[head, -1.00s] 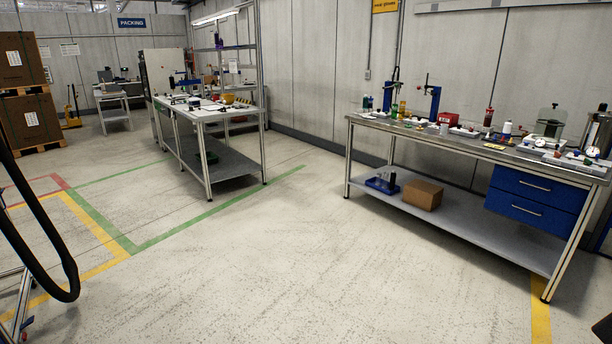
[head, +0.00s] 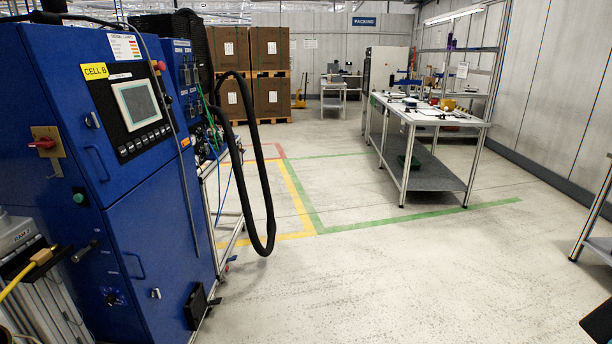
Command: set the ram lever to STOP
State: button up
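The blue cabinet (head: 150,200) marked CELL B stands at the left in the head view. A grey unit (head: 18,236) with small lettering, perhaps RAM, is cut off at the left edge beside it. A short metal lever or handle (head: 85,251) with a dark end sticks out near the cabinet's lower left. I cannot tell whether it is the ram lever, and no STOP marking is legible. A red handle (head: 42,143) sits on a yellow plate higher up.
A black hose (head: 266,200) hangs in a loop right of the cabinet. A workbench (head: 408,118) with small items stands farther back, and stacked boxes (head: 270,48) stand behind. Another bench (head: 598,240) is cut off at the right edge. The middle floor is clear.

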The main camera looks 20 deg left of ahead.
aim_at(94, 243)
jog(key=u, duration=1)
jog(key=i, duration=1.1)
jog(key=u, duration=0.75)
jog(key=i, duration=0.3)
jog(key=u, duration=0.05)
